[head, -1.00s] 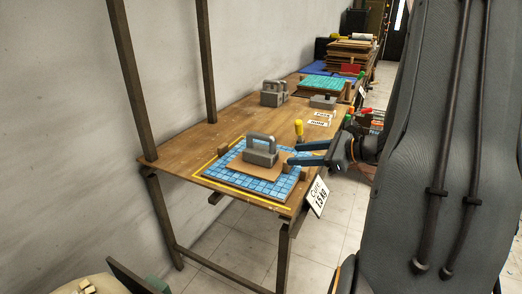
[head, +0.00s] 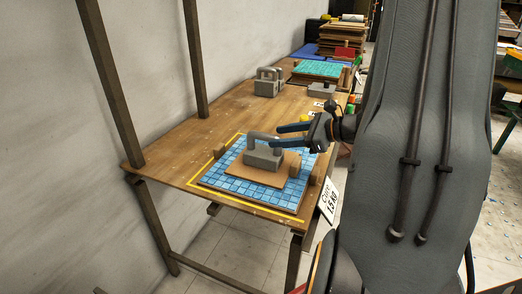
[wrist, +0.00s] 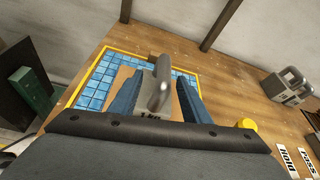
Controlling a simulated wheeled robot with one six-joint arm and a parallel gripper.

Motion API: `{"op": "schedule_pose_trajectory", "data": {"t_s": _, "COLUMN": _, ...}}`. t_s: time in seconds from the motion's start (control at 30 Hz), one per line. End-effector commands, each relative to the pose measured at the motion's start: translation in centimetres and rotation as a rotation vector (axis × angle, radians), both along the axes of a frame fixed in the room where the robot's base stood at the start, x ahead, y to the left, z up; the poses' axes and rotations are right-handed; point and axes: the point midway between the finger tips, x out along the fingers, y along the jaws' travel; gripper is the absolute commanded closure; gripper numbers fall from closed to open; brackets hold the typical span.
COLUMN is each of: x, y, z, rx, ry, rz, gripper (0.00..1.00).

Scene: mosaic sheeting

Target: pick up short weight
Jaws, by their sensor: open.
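A grey block weight with a raised loop handle (head: 263,155) sits on a tan board (head: 243,184) on the blue mosaic sheet (head: 220,178). In the wrist view the weight (wrist: 160,90) bears a partly hidden mark that looks like "1 KG". My gripper (head: 277,136) is open, its blue fingers pointing left at the height of the handle. In the wrist view the handle shows between the two fingers of my gripper (wrist: 158,75); I cannot tell whether they touch it. The fingers hide part of the sheet.
A card (head: 328,199) at the table's front edge reads "Cure 1.5 KG". Taller grey weights (head: 268,83) and a low grey weight (head: 321,90) stand farther back. Cards reading HOLD (wrist: 287,161) and PASS (wrist: 312,146) lie near a yellow-topped object (wrist: 247,124). Wooden posts (head: 195,60) rise at the table's left.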

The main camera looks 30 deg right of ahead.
Motion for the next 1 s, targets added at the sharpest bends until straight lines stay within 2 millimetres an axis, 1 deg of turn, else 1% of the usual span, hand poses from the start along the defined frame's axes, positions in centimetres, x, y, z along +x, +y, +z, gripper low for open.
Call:
{"op": "schedule_pose_trajectory", "data": {"t_s": 0.27, "x": 2.2, "y": 1.3, "z": -1.0, "rx": 0.000, "ry": 0.001, "rz": 0.002, "gripper": 0.57}}
{"op": "schedule_pose_trajectory", "data": {"t_s": 0.5, "x": 5.2, "y": 2.6, "z": -2.2, "rx": 0.001, "ry": 0.002, "rz": 0.005, "gripper": 0.57}}
{"op": "schedule_pose_trajectory", "data": {"t_s": 0.6, "x": 5.9, "y": 3.0, "z": -2.6, "rx": 0.000, "ry": 0.001, "rz": 0.004, "gripper": 0.57}}
{"op": "schedule_pose_trajectory", "data": {"t_s": 0.7, "x": 6.2, "y": 3.2, "z": -2.8, "rx": -0.001, "ry": 0.000, "rz": 0.003, "gripper": 0.57}}
{"op": "schedule_pose_trajectory", "data": {"t_s": 0.9, "x": 6.2, "y": 3.2, "z": -2.8, "rx": -0.001, "ry": 0.000, "rz": 0.003, "gripper": 0.57}}
{"op": "schedule_pose_trajectory", "data": {"t_s": 0.97, "x": 6.2, "y": 3.2, "z": -2.8, "rx": -0.001, "ry": 0.000, "rz": 0.003, "gripper": 0.67}}
{"op": "schedule_pose_trajectory", "data": {"t_s": 1.0, "x": 6.2, "y": 3.2, "z": -2.8, "rx": -0.001, "ry": 0.000, "rz": 0.003, "gripper": 0.74}}
